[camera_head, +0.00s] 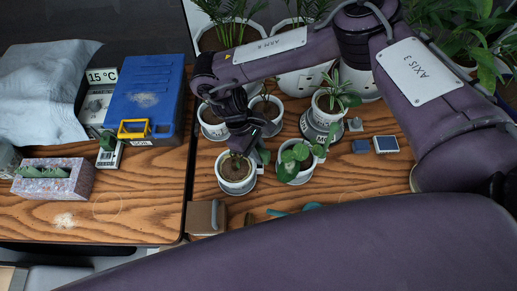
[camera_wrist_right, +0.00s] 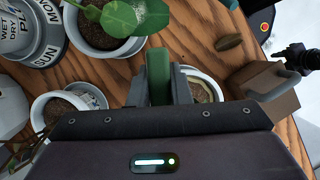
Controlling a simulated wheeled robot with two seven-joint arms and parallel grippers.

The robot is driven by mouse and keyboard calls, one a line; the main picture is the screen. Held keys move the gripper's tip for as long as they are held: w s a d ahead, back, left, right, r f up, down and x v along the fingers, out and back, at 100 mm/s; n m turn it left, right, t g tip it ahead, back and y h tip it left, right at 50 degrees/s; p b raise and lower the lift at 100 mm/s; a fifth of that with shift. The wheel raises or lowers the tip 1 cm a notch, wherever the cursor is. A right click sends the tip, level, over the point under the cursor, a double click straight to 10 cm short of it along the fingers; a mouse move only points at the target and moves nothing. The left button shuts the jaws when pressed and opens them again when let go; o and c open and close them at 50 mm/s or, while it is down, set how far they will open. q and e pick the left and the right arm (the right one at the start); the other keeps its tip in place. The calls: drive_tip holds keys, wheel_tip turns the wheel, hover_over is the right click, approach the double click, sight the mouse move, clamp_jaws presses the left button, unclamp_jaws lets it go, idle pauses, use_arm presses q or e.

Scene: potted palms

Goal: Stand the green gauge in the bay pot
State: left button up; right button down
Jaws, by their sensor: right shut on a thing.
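My right gripper (camera_head: 241,150) reaches down over a white pot (camera_head: 236,185) of brown soil at the front of the right wooden table. In the right wrist view, the gripper (camera_wrist_right: 160,92) is shut on the green gauge (camera_wrist_right: 159,66), an upright-looking dark green bar between its fingers. The white pot (camera_wrist_right: 209,80) shows partly behind the right finger. In the head view the gauge is mostly hidden by the gripper, and I cannot tell whether it touches the soil. I cannot read which pot is the bay one. My left gripper is not in view.
A leafy potted plant (camera_head: 295,163) stands close to the right of the soil pot, with several other pots behind. A brown box (camera_head: 206,217) sits at the front left edge. A blue case (camera_head: 143,105) and a speckled holder (camera_head: 55,179) are on the left table.

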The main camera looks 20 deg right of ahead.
drive_tip(key=shift+p, duration=0.6)
idle(0.8)
drive_tip(key=shift+f, duration=0.1)
idle(0.3)
drive_tip(key=shift+f+b, duration=1.4)
drive_tip(key=shift+f, duration=0.7)
drive_tip(key=c, duration=0.8)
unclamp_jaws()
drive_tip(key=shift+o, duration=0.2)
drive_tip(key=shift+r, duration=0.1)
wheel_tip(320, 180, up, 8)
drive_tip(key=p, duration=0.9)
